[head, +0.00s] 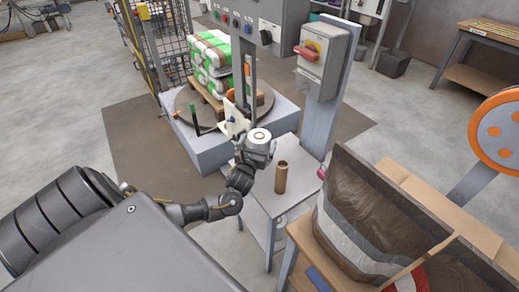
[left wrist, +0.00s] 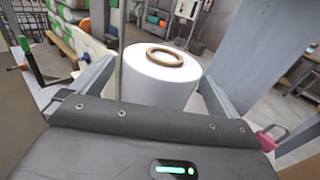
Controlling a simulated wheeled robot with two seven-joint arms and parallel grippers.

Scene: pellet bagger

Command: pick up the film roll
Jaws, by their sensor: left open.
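The film roll (left wrist: 158,88) is white with a brown ring-shaped core. It stands upright between the two fingers of my left gripper in the left wrist view. In the head view the roll's white top with its brown ring (head: 260,135) shows just beyond my left wrist. My left gripper (head: 257,148) is open, with one finger on each side of the roll. Whether the fingers touch it, I cannot tell. The roll's lower part is hidden by the gripper body. My right gripper is in neither view.
A brown cardboard tube (head: 282,177) stands on the small grey table (head: 290,200), right of my gripper. A grey post with a red-handled switch box (head: 322,60) rises behind. A turntable (head: 195,115) carries stacked green-and-white bags (head: 212,60).

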